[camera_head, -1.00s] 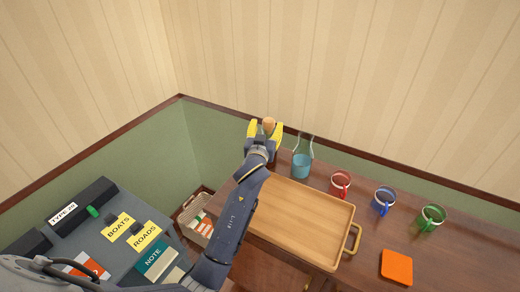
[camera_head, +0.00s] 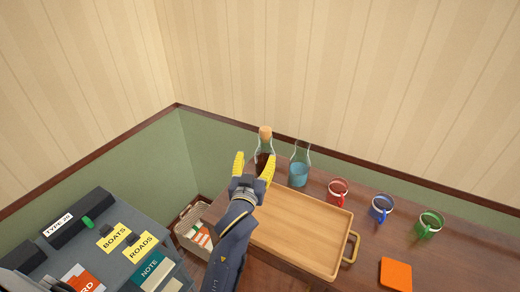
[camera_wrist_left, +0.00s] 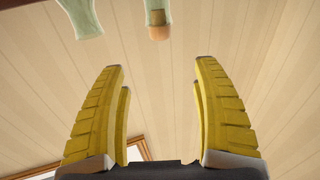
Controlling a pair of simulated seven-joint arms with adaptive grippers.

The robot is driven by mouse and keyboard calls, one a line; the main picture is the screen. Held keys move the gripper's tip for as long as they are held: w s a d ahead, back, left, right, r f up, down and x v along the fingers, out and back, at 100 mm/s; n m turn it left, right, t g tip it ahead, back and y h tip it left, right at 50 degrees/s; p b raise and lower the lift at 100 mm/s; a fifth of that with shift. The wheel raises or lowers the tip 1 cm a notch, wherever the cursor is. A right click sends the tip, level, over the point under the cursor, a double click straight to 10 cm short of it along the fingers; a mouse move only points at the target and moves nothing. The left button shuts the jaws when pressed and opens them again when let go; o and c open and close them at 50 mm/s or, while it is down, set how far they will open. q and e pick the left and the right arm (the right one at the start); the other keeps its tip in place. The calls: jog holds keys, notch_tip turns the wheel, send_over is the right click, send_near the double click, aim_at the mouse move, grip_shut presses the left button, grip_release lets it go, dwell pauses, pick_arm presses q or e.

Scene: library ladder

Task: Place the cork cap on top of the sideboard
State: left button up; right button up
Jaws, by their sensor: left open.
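The cork cap (camera_head: 265,131) sits in the mouth of a clear bottle (camera_head: 262,150) with dark contents, at the back left of the brown wooden sideboard (camera_head: 345,272). The cork also shows at the top of the left wrist view (camera_wrist_left: 159,32). My left gripper (camera_head: 253,168) is open and empty, in front of the bottle and lower than the cork in the head view. Its yellow fingers are spread apart in the left wrist view (camera_wrist_left: 160,75), with the cork beyond their tips. One finger hides part of the bottle. My right gripper is not in view.
A carafe with blue liquid (camera_head: 298,175) stands right of the bottle. A wooden tray (camera_head: 300,230) lies in front. Red (camera_head: 338,191), blue (camera_head: 382,208) and green (camera_head: 430,224) mugs and an orange square (camera_head: 396,274) are to the right. A grey desk (camera_head: 60,255) is at left.

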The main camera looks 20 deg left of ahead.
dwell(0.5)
pick_arm(q)
send_near(266, 128)
jog(key=w, duration=0.2)
jog(key=w+f, duration=0.1)
jog(key=w, duration=0.1)
jog(key=shift+w+a, duration=0.1)
jog(key=shift+a, duration=0.15)
jog(key=shift+w+a+r, duration=0.15)
jog(key=shift+w+a, duration=0.05)
jog(key=shift+w, duration=1.25)
jog(key=shift+w+a+r, duration=0.1)
jog(key=shift+w+a, duration=0.1)
jog(key=shift+w, duration=1.25)
jog(key=shift+c, duration=0.4)
jog(key=c, duration=1.1)
